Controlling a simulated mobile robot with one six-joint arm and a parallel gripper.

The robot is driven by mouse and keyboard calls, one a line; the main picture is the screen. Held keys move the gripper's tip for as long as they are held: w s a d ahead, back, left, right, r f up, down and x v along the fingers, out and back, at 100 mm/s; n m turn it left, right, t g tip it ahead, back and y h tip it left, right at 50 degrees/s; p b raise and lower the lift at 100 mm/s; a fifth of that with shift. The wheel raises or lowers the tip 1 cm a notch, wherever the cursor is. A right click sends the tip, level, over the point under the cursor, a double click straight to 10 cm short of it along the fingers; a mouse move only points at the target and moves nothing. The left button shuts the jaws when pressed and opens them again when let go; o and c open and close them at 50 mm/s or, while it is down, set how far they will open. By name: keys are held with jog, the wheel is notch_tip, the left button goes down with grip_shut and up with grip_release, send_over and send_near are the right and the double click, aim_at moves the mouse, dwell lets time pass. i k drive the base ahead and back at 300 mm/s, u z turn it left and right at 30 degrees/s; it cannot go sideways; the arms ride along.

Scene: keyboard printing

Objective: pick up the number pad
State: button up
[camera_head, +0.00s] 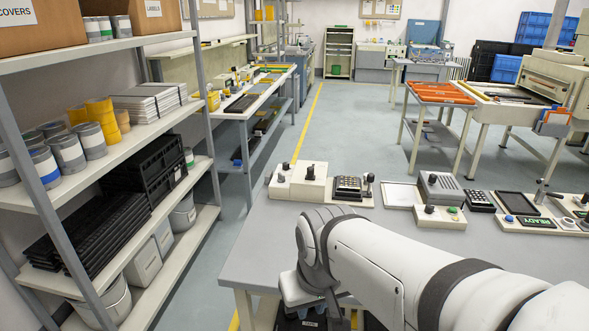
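Two keypads on the grey table could be the number pad. A small dark keypad (479,201) lies flat on the tabletop, right of a grey box. Another dark keypad (348,186) sits on a cream base with a black knob, farther left. My white arm reaches in from the lower right, and its wrist end (298,289) hangs at the table's near left edge, well apart from both keypads. My gripper's fingers cannot be made out below the wrist, so I cannot tell whether they are open or hold anything.
Cream knob boxes (309,182), a grey box with a knob (440,190), a dark framed tray (517,203) and a READY display (536,222) line the table's back. The grey tabletop (265,236) in front is clear. A loaded shelf rack (163,119) stands left.

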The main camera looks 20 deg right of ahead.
aim_at(348, 187)
jog(key=z, duration=0.3)
jog(key=i, duration=0.85)
jog(key=z, duration=0.6)
